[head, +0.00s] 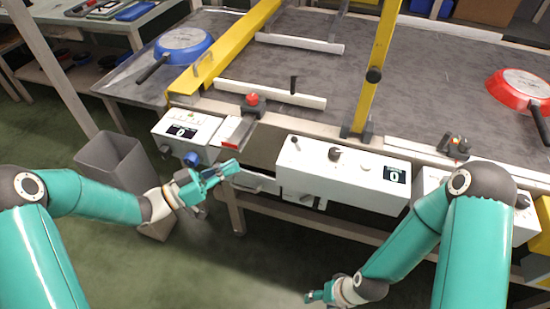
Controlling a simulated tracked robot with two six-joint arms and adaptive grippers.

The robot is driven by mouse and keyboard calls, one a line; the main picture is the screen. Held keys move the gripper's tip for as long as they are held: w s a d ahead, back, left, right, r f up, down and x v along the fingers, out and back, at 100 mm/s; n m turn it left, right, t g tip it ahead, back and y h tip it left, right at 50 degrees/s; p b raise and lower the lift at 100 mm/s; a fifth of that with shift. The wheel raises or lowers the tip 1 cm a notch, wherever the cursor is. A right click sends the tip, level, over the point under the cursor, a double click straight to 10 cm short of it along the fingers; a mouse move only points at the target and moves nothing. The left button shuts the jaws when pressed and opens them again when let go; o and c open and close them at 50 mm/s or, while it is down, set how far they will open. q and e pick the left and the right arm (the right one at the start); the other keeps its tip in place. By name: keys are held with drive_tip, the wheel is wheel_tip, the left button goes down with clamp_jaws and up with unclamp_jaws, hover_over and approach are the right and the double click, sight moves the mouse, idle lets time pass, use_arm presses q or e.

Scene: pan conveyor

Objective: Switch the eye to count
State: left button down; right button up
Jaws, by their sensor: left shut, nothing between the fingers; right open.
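A white control box (187,131) with a dark display reading 0 is on the conveyor's front edge at left, with a blue knob (192,159) on its front. A longer white box (330,172) at centre has a lever, a dark knob (335,154), a pale button and a display reading 0. I cannot tell which control belongs to the eye; labels are too small to read. My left gripper (229,170) is shut and empty, just right of the blue knob and apart from the centre box. My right gripper (315,297) is open and empty, low in front of the conveyor.
A blue pan (183,42) and a red pan (522,86) lie upside down on the grey belt. Yellow rails (225,47) cross it. A red-topped device (252,100) stands between the boxes. A grey bin (112,160) stands at left. My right arm partly covers a right-hand box.

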use_arm(q)
drive_tip(key=shift+s+r+m+g, duration=0.15)
drive_tip(key=shift+s+m+g, duration=0.15)
